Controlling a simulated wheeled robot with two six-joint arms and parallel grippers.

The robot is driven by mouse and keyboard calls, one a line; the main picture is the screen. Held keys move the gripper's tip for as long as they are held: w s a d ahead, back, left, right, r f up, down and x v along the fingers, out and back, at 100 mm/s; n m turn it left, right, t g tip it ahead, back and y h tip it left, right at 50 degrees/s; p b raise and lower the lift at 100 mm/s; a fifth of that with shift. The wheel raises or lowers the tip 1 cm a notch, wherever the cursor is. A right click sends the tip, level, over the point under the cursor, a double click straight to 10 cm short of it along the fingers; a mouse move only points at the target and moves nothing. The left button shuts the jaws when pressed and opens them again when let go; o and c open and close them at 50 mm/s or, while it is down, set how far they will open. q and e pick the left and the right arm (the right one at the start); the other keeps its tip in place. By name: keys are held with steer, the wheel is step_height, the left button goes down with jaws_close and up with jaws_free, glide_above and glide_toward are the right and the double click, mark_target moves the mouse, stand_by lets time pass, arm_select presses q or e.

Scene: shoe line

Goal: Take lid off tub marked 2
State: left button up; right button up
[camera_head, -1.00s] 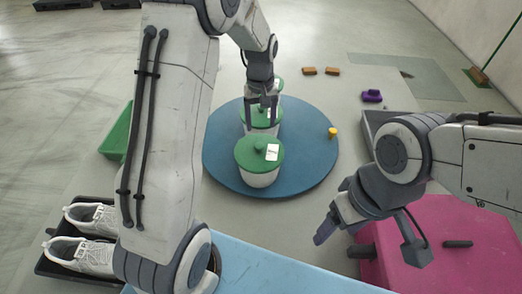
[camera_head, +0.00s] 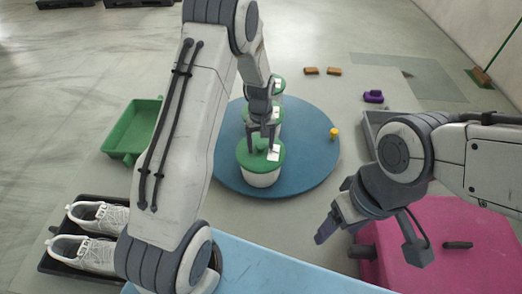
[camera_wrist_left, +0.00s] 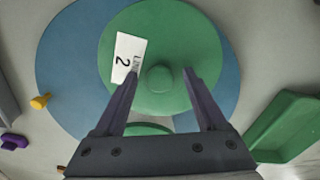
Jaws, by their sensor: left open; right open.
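The tub marked 2 (camera_head: 262,177) is white with a green lid (camera_head: 245,158) and stands at the near part of the round blue mat. In the left wrist view its lid (camera_wrist_left: 200,45) has a round knob (camera_wrist_left: 158,79) and a white label (camera_wrist_left: 125,58) reading 2. My left gripper (camera_head: 263,143) is open above this lid. In the wrist view its fingers (camera_wrist_left: 159,76) stand on either side of the knob, with gaps on both sides. My right gripper (camera_head: 322,222) is open and empty, above the area between the blue surface and pink block.
Two more green-lidded tubs stand behind on the round blue mat (camera_head: 310,165), partly hidden by my left arm. A yellow peg (camera_head: 333,133) is at its right edge. A green tray (camera_head: 120,142) and white shoes (camera_head: 85,252) lie left. A pink block (camera_head: 470,225) is right.

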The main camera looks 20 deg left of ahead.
arm_select(q)
jaws_close()
steer(key=shift+r, duration=0.15)
